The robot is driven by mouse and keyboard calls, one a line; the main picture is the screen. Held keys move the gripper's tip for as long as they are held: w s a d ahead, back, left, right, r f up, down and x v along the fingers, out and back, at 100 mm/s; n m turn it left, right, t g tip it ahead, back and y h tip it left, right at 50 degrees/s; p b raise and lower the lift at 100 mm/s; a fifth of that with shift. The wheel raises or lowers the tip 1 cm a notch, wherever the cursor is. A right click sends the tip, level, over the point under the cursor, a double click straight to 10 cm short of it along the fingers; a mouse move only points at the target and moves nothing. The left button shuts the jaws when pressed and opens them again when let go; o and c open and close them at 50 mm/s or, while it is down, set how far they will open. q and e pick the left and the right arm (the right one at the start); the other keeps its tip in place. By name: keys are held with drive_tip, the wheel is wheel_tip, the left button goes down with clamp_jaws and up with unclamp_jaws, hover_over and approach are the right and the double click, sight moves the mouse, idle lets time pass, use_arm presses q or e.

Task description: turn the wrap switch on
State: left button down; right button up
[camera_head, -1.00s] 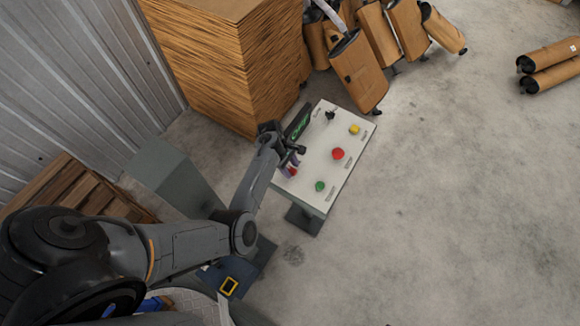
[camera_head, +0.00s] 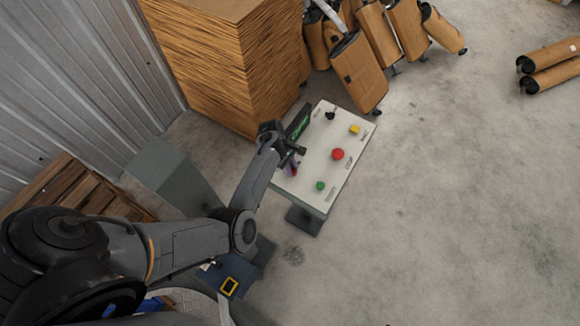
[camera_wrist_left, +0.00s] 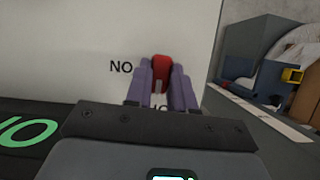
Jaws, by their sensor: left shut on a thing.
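The white control panel (camera_head: 322,150) stands on a grey pedestal. My left gripper (camera_head: 291,169) is at its near-left edge, over the red switch. In the left wrist view the red switch (camera_wrist_left: 161,66) shows between the purple fingers of my left gripper (camera_wrist_left: 161,84), which are shut on it. A black "NO" label is printed on the panel to its left, and a second label is partly hidden below by the fingers. In the head view the gripper mostly covers the switch. My right gripper is not in view.
The panel also holds a green button (camera_head: 320,186), a red button (camera_head: 338,154), a yellow switch (camera_head: 355,129) and a black knob (camera_head: 330,115). A stack of brown sheets (camera_head: 220,70) stands behind.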

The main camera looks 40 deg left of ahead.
use_arm(q)
drive_tip(key=m+g, duration=0.1)
drive_tip(key=m, duration=0.1)
drive_tip(key=m+p, duration=0.1)
drive_tip(key=m, duration=0.1)
drive_tip(key=shift+a+f+m+g, duration=0.1)
drive_tip(key=shift+f+m+g, duration=0.05)
drive_tip(key=shift+m+g, duration=0.2)
drive_tip(key=m+g, duration=0.1)
drive_tip(key=m, duration=0.1)
drive_tip(key=m+y, duration=0.1)
drive_tip(key=m, duration=0.1)
drive_tip(key=shift+w+f+m+g, duration=0.1)
drive_tip(key=shift+m+g, duration=0.15)
drive_tip(key=shift+g, duration=0.1)
drive_tip(key=m+g+y, duration=0.1)
drive_tip(key=m, duration=0.2)
drive_tip(key=shift+w+m, duration=0.1)
drive_tip(key=shift+m, duration=0.2)
drive_tip(key=shift+d+m+g+y, duration=0.15)
drive_tip(key=shift+m+y, duration=0.3)
drive_tip(key=shift+m, duration=0.65)
drive_tip(key=shift+d+m+g+y, duration=0.1)
drive_tip(key=shift+m+g+y, duration=0.25)
drive_tip(key=shift+m, duration=0.75)
drive_tip(key=c, duration=1)
unclamp_jaws()
drive_tip(key=shift+o, duration=0.2)
drive_tip(key=shift+w, duration=0.1)
